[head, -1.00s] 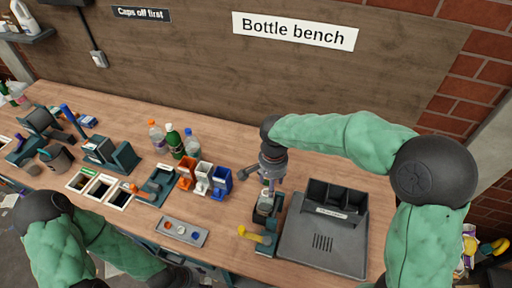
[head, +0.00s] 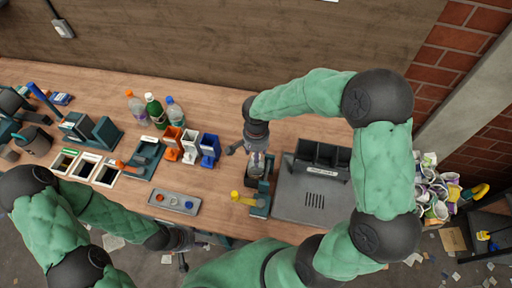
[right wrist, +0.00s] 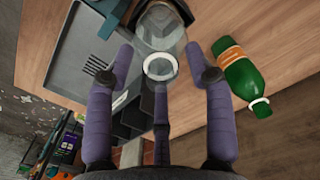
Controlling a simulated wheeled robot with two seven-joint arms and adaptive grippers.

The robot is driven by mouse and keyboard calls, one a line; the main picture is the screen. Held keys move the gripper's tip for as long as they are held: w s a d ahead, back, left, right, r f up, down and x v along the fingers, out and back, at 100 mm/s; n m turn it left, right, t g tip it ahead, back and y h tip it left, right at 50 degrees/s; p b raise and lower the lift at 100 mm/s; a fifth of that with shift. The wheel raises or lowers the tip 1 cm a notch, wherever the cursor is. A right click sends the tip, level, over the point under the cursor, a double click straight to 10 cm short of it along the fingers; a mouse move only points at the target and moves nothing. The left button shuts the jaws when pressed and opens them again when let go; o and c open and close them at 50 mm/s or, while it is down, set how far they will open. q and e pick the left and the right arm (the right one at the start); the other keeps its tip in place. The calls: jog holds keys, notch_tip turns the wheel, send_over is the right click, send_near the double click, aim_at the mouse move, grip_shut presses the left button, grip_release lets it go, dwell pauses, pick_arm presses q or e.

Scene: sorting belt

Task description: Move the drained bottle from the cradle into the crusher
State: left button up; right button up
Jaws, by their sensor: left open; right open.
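A clear, uncapped bottle (right wrist: 160,67) stands between the spread purple fingers of my right gripper (right wrist: 163,75) in the right wrist view. Its open neck faces the camera, and its lower part is in the dark bay of the crusher (head: 262,203), which has a yellow handle. In the head view my right gripper (head: 258,158) is above the crusher and hides most of the bottle. My right gripper is open around the bottle. My left gripper (head: 190,252) is open and empty below the bench's front edge. The teal cradle (head: 146,160) at left looks empty.
Three capped bottles (head: 153,110) stand at the back, near orange, white and blue holders (head: 190,146). A tray of caps (head: 173,201) lies in front. A grey tray (head: 300,212) with dark bins is right of the crusher.

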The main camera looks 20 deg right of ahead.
jog(key=shift+f, duration=0.4)
grip_shut()
jog(key=shift+r, duration=0.1)
jog(key=shift+r+p, duration=0.75)
jog(key=shift+r, duration=0.7)
jog(key=shift+r+p, duration=1.65)
jog(key=shift+r, duration=1.35)
